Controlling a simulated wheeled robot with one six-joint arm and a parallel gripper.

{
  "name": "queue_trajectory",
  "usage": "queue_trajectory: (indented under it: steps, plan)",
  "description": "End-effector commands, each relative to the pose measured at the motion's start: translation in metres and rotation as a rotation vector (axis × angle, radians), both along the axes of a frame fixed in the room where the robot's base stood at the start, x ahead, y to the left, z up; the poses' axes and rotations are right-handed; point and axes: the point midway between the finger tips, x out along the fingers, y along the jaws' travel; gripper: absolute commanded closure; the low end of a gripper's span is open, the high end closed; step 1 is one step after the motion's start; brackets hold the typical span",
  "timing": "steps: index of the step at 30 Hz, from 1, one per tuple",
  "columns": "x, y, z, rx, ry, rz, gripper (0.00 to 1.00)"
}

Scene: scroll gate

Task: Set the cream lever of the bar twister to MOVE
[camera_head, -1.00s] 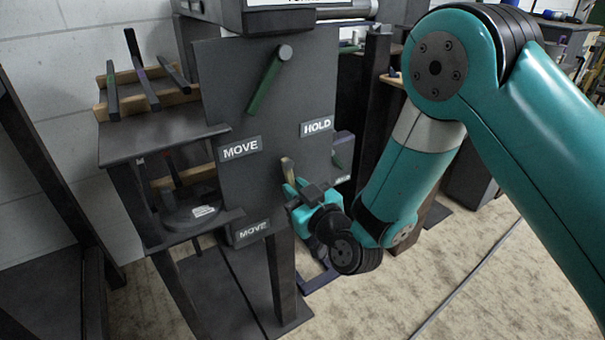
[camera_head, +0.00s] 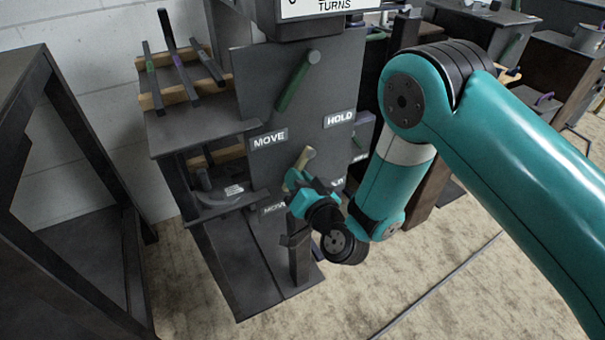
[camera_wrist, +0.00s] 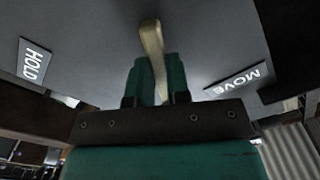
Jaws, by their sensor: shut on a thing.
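The bar twister's dark upright panel (camera_head: 262,85) stands in the head view with a green lever (camera_head: 292,88) at its top and a cream lever (camera_head: 305,157) lower down. The upper MOVE plate (camera_head: 268,140) is at left and the upper HOLD plate (camera_head: 339,119) at right. A lower MOVE plate (camera_head: 273,208) is partly hidden by my gripper (camera_head: 295,182). My gripper is at the cream lever, its fingers shut on it. In the wrist view the cream lever (camera_wrist: 152,45) runs between the teal fingers (camera_wrist: 158,82), tilted slightly, with HOLD (camera_wrist: 35,62) left and MOVE (camera_wrist: 238,80) right.
A dark frame (camera_head: 20,150) stands at the left. A shelf with several dark bars (camera_head: 175,60) on wooden strips adjoins the panel. Another bench (camera_head: 480,25) is at the back right.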

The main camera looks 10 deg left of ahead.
Motion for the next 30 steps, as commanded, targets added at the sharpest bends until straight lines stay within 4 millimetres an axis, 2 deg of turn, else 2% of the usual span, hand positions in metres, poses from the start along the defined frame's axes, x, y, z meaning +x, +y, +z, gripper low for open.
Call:
queue_trajectory:
  steps: [18,19,22,30]
  plan:
    - [-0.0011,0.0010,-0.0014,0.034,0.032,0.002,1.00]
    - [-0.0011,0.0009,-0.0014,0.034,0.032,0.002,0.79]
    - [-0.0009,0.0009,-0.0008,0.035,0.029,0.002,0.57]
    - [-0.0004,0.0010,0.0004,0.033,0.024,0.001,0.57]
